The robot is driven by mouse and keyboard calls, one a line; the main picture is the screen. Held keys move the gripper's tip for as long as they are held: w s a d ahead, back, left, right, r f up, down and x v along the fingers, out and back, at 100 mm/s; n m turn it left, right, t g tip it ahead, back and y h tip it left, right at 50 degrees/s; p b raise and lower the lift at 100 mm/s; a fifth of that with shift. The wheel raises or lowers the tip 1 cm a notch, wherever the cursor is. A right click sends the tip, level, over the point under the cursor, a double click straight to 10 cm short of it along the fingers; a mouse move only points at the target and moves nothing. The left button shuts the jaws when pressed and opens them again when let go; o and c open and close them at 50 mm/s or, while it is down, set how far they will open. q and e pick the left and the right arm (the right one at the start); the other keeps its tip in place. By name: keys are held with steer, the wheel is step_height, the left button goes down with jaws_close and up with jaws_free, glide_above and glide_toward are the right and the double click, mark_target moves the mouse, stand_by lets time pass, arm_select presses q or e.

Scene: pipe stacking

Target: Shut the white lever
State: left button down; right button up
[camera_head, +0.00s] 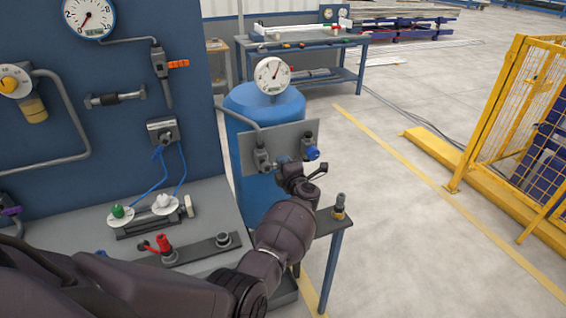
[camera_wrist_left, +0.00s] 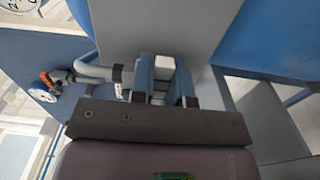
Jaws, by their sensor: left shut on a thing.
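My left gripper (camera_head: 297,157) is at the grey plate (camera_head: 290,133) in front of the blue tank (camera_head: 258,185). In the left wrist view its two blue fingers (camera_wrist_left: 163,82) are shut on a small white piece, which looks like the white lever (camera_wrist_left: 163,62). The lever sits at the plate, beside a grey pipe fitting (camera_wrist_left: 123,75). In the head view the lever is mostly hidden by the fingers, so its angle cannot be told. My right gripper is not in view.
A gauge (camera_head: 272,75) tops the tank. A blue panel with an orange-handled valve (camera_head: 178,64) stands at left. The console below carries a green knob (camera_head: 118,211), a white knob (camera_head: 163,201) and a red valve (camera_head: 163,243). Floor is clear right of the tank, up to a yellow fence (camera_head: 510,120).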

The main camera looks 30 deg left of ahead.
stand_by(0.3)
arm_select(q)
steer(key=c, duration=1.1)
jaws_free()
